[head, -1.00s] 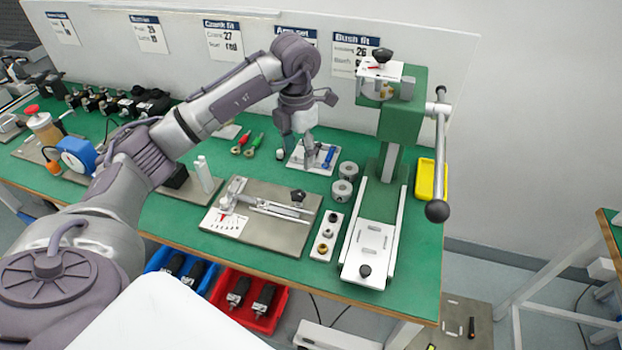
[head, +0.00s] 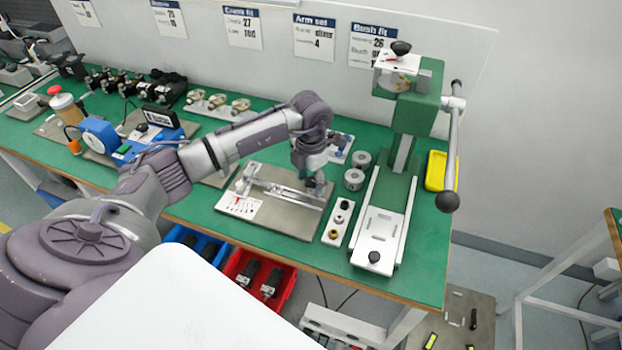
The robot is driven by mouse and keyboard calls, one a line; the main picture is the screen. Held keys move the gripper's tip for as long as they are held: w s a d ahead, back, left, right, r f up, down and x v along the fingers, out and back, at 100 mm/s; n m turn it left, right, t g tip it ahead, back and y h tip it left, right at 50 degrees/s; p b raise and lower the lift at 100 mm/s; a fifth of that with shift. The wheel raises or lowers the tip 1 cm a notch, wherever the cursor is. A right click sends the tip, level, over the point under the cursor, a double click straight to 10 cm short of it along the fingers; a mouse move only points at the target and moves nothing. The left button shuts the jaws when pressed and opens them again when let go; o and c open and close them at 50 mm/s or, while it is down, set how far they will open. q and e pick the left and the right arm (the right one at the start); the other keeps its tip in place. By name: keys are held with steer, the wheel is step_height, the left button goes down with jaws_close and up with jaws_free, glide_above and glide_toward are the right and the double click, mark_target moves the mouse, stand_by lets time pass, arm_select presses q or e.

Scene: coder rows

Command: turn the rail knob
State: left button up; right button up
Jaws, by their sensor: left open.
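The rail fixture is a grey steel plate (head: 285,222) on the green bench, with a pale metal rail (head: 282,190) along it and a white dial card with red marks (head: 240,205) at its left end. The black rail knob stands at the rail's right end and is mostly hidden by my left gripper (head: 314,181). That gripper points down right at the knob, open. I cannot tell whether its fingers touch the knob or stand around it. My right gripper is not in view.
A white strip with round bushings (head: 338,223) lies right of the plate. Two grey cylinders (head: 355,179) stand behind it. A green press (head: 418,115) with a long lever (head: 453,150) rises at the right. Blue and red bins (head: 258,277) sit below the bench's front edge.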

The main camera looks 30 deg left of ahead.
arm_select(q)
steer(key=shift+c, duration=0.9)
steer(key=c, duration=1)
steer(key=shift+o, duration=0.2)
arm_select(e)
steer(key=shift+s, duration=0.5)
arm_select(q)
steer(key=shift+n, duration=0.3)
steer(key=shift+n, duration=2.5)
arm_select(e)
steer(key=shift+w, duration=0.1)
